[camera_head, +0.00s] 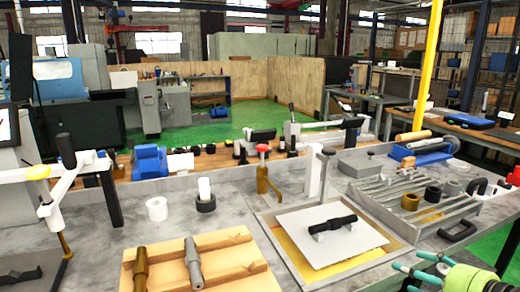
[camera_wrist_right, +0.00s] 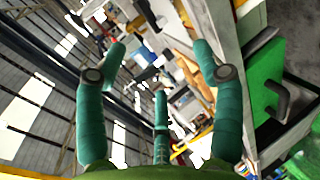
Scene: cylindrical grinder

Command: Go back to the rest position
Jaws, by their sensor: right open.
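My right gripper (camera_head: 412,268) is at the lower right of the head view, partly cut off by the bottom edge. Its teal fingers point left, near the front right part of the grey bench (camera_head: 240,222). In the right wrist view my right gripper (camera_wrist_right: 160,52) shows its teal fingers spread wide. It is open, with nothing between the fingers. The background there is tilted. My left gripper does not show in either view.
A white plate with a black handle (camera_head: 333,226) lies left of my right gripper. A grey slotted tray (camera_head: 385,205) with parts lies behind it. A wooden rack (camera_head: 165,255) holds two shafts. A grey lever post (camera_head: 323,175) and a red-topped post (camera_head: 262,170) rise from the bench.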

